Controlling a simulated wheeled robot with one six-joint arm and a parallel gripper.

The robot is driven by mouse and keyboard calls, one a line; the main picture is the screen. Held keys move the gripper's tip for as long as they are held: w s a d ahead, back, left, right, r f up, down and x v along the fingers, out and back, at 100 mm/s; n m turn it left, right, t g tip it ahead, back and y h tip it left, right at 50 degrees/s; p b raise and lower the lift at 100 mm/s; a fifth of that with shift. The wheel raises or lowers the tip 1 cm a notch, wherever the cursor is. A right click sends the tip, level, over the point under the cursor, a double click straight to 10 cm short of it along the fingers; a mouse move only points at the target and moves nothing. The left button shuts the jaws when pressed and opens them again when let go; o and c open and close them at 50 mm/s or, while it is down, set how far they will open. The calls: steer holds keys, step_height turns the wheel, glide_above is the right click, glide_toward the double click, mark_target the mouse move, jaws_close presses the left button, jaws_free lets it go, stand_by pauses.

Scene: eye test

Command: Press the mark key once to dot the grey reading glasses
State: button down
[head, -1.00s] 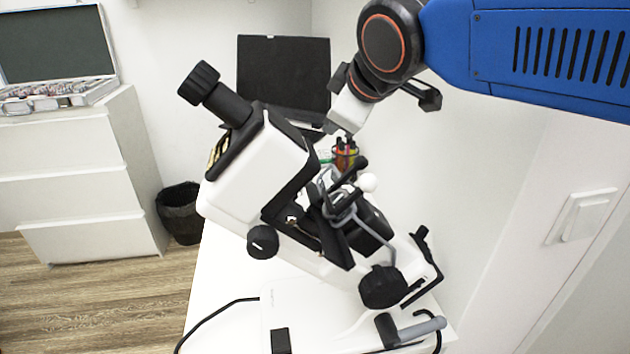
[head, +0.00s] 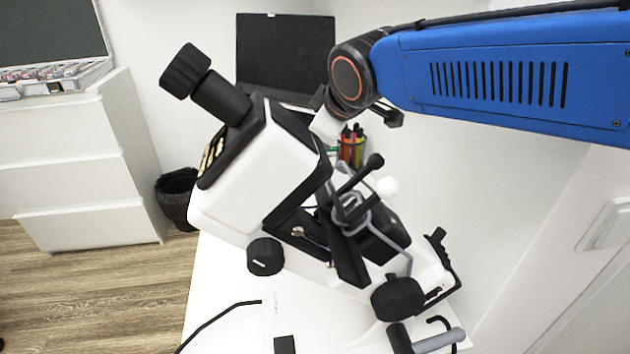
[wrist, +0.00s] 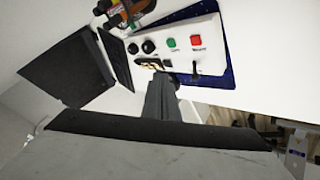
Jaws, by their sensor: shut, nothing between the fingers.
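A white lensmeter (head: 262,165) with a black eyepiece (head: 205,85) stands on the white table in the head view. The grey reading glasses (head: 350,213) appear as thin grey rims among its black parts, partly hidden. In the wrist view, a white panel (wrist: 215,52) carries black knobs, a green key (wrist: 171,43) and a red key (wrist: 195,41). Their labels are too small to read, so I cannot tell which is the mark key. My gripper (wrist: 155,78) is shut and empty, its dark tips close to the panel's near edge; contact is unclear. In the head view its fingertips are hidden behind the lensmeter.
A dark laptop (head: 285,52) and a pen cup (head: 352,150) stand behind the lensmeter. White drawers (head: 75,170) and a black bin (head: 177,195) are at the left. A white wall closes off the right. The floor at lower left is clear.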

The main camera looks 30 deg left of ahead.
steer(key=shift+f, duration=4.25)
steer(key=shift+f, duration=0.15)
steer(key=shift+f, duration=0.3)
steer(key=shift+f, duration=0.55)
steer(key=shift+r, duration=1)
steer(key=shift+r, duration=0.1)
steer(key=shift+r, duration=2.4)
